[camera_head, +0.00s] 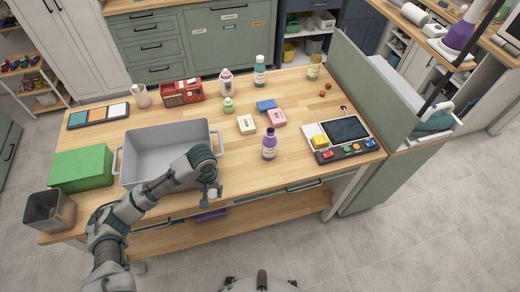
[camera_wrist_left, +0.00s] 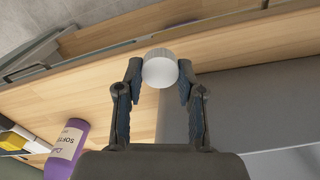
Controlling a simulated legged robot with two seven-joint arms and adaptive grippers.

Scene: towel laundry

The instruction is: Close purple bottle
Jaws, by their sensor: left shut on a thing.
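The purple bottle (camera_head: 269,149) stands upright on the wooden table, right of the grey bin and near the front edge. It also shows in the left wrist view (camera_wrist_left: 68,152) at the lower left, partly cut off, with a pale label. My left gripper (camera_head: 213,194) is over the front edge of the table, left of and in front of the bottle, and apart from it. In the left wrist view it is shut on a white ribbed cap (camera_wrist_left: 160,68), held between both fingertips. My right gripper is not in view.
A grey bin (camera_head: 123,171) stands beneath and behind my left arm. A green box (camera_head: 82,168) is at its left. A device with a screen (camera_head: 345,131) is at right. Table between bin and bottle is clear.

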